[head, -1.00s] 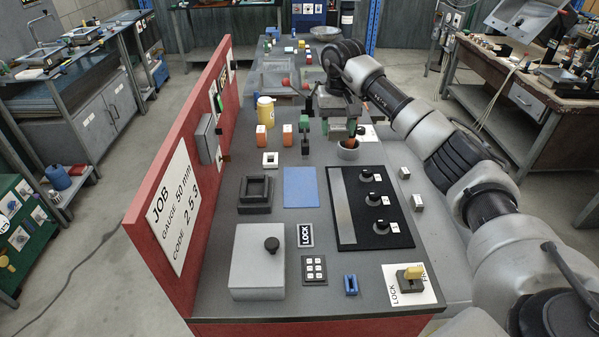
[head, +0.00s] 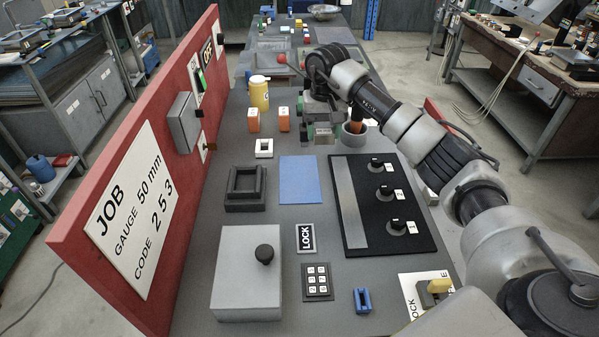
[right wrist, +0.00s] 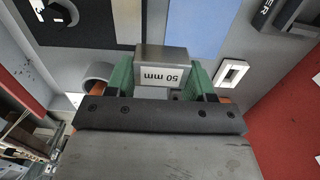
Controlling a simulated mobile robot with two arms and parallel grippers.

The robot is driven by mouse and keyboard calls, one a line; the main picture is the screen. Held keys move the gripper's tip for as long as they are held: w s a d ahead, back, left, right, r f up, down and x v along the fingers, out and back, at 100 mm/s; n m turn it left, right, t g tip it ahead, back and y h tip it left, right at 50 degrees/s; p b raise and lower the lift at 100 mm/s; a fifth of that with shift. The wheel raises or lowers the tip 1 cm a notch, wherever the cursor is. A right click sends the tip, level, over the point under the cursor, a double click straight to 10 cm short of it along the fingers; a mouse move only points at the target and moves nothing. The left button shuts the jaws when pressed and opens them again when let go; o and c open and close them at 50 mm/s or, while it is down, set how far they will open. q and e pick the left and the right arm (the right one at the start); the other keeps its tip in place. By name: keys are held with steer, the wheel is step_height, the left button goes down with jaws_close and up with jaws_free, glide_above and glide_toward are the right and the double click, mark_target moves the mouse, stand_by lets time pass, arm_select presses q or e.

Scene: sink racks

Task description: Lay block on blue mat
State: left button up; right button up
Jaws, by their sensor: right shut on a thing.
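The grey metal block (right wrist: 165,58) is marked "50 mm" and is held between the green fingers of my right gripper (right wrist: 163,78) in the right wrist view. In the head view my right gripper (head: 322,132) is raised beyond the far right corner of the blue mat (head: 300,181), beside a grey cup. The block shows only as a small grey patch there. The blue mat is flat and bare on the grey bench. It also shows in the right wrist view (right wrist: 200,25), past the block. My left gripper is not in view.
The grey cup (head: 354,134) stands right of the gripper. A black knob panel (head: 384,235) lies right of the mat and a dark square frame (head: 246,188) left. A white square ring (head: 264,148), orange-and-white blocks (head: 254,120) and a yellow container (head: 259,94) stand farther back.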

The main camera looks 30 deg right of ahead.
steer(key=p, duration=0.3)
glide_above(299, 183)
steer(key=f, duration=0.4)
steer(key=shift+w+d+f, duration=0.1)
steer(key=shift+d, duration=0.1)
steer(key=shift+a+f, duration=0.15)
steer(key=shift+f, duration=0.05)
step_height(299, 183, down, 3)
steer(key=shift+f+p, duration=0.1)
steer(key=shift+p, duration=0.45)
steer(key=shift+f, duration=0.3)
steer(key=shift+f, duration=0.1)
steer(key=shift+f, duration=0.1)
steer(key=o, duration=1.1)
